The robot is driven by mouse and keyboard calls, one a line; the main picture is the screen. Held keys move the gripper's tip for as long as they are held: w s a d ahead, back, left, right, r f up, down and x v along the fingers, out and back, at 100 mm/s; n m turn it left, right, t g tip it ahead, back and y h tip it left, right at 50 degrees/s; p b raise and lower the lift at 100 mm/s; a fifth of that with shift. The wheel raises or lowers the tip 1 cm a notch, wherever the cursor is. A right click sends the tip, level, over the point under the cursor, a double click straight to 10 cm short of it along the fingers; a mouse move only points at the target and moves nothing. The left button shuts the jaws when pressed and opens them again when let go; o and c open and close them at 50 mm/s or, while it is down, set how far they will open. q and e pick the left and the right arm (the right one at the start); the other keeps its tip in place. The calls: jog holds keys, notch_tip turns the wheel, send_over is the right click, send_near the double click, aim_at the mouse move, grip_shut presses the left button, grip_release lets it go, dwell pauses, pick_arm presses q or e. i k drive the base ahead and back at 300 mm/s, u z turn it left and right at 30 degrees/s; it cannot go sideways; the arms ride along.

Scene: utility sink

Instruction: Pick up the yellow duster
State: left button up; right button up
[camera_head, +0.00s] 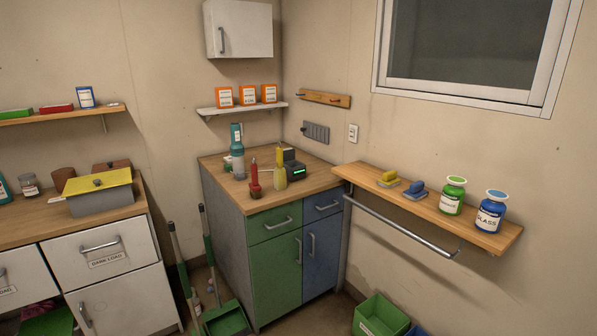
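A tall, narrow yellow item (280,170) stands upright on the wooden top of the corner cabinet; it may be the yellow duster, but it is too small to be sure. A similar red item (254,178) stands just left of it. A small yellow-topped item (389,179) lies on the right wall shelf beside a blue-topped one (416,190); the yellow one could also be the duster. Neither of my grippers shows in the head view.
A teal bottle (237,150) and a dark device with a green light (294,170) share the cabinet top (215,167). Green (453,196) and blue jars (491,212) stand on the right shelf (350,175). A metal rail (400,229) juts out below it. A dustpan (226,318) and green bin (380,316) occupy the floor.

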aim_at(280, 177)
jog(key=u, duration=0.9)
jog(key=i, duration=1.8)
jog(key=z, duration=3.05)
jog(key=i, duration=0.6)
jog(key=u, duration=1.9)
